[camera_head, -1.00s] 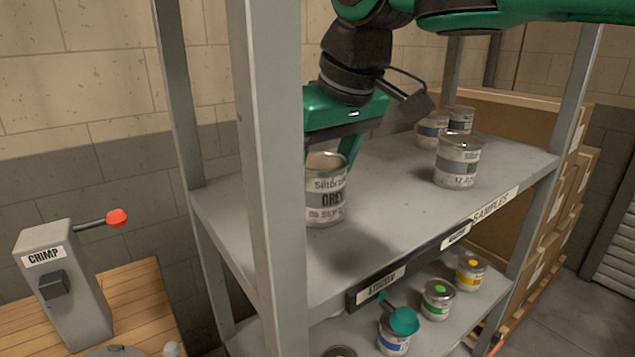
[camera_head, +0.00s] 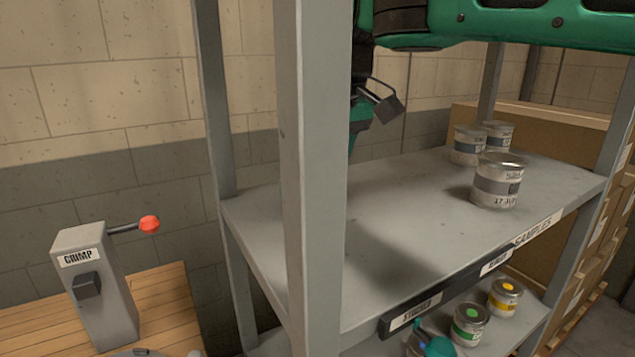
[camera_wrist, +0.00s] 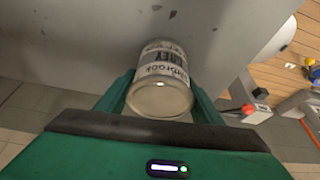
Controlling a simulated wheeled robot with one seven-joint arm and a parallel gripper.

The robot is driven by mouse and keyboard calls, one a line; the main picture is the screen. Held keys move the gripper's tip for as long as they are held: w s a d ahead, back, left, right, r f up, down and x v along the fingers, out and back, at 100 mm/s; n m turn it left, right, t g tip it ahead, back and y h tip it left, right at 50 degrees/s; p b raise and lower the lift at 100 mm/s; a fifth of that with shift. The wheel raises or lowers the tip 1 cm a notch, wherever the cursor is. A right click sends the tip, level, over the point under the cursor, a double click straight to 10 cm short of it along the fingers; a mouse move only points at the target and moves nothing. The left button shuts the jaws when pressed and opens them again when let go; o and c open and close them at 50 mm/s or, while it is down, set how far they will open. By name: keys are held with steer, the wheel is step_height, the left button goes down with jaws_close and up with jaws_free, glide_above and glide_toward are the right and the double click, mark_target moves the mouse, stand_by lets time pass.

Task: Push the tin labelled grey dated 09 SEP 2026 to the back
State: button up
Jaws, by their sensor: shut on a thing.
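The grey tin (camera_wrist: 160,72) shows in the wrist view, its pale lid toward me and its label upside down, with "GREY" partly readable. Its date cannot be read now. My gripper (camera_wrist: 162,92) is shut on it, one green finger on each side. Whether the tin touches the shelf cannot be told. In the head view the tin and most of my gripper are hidden behind the front left post. Another grey-banded tin (camera_head: 498,182), its date starting "17", stands at the shelf's right. Two more tins (camera_head: 468,146) (camera_head: 497,136) stand behind it, partly overlapping.
The grey shelf (camera_head: 400,215) is clear from its left end to the tins. Its upright post (camera_head: 312,180) stands close in front. A crimp machine (camera_head: 95,290) stands at left.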

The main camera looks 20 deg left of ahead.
steer(key=shift+w+a+r, duration=0.1)
steer(key=shift+w+a, duration=0.3)
steer(key=shift+w, duration=0.1)
steer(key=shift+w+a, duration=0.1)
steer(key=shift+w, duration=0.05)
steer(key=shift+w, duration=0.1)
steer(key=o, duration=1.4)
steer(key=shift+c, duration=0.2)
